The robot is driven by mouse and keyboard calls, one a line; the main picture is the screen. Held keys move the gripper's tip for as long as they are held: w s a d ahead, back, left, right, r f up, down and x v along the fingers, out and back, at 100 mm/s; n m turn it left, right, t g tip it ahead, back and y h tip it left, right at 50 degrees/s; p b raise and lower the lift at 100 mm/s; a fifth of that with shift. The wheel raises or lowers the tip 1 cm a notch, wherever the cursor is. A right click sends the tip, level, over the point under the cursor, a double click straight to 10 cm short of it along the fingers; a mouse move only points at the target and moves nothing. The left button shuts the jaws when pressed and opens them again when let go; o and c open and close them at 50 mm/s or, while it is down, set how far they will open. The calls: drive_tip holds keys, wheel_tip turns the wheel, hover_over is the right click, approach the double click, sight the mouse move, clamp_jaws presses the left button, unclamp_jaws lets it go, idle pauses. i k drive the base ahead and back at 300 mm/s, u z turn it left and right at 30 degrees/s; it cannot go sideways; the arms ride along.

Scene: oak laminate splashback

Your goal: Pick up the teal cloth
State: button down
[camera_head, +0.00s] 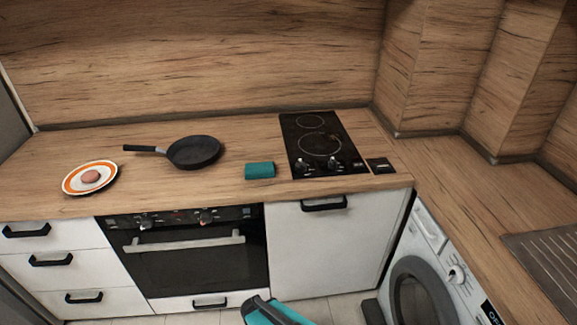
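The teal cloth (260,170) is a small folded block lying flat on the wooden counter, just left of the black hob. It is fully in sight and nothing touches it. A teal and black part, which looks like a piece of my arm, shows at the bottom edge in front of the lower cabinets. It is well below the cloth in the picture and apart from it. No gripper fingers can be made out.
A black frying pan (194,152) stands left of the cloth, its handle pointing left. An orange-rimmed plate (70,182) with a brownish round item (91,176) is further left. The hob (305,134) is close on the right. The counter is clear between pan and cloth.

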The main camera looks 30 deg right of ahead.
sight(261, 169)
drive_tip(key=z, duration=0.6)
drive_tip(key=k, duration=0.95)
drive_tip(key=u, duration=0.05)
drive_tip(key=i, duration=0.85)
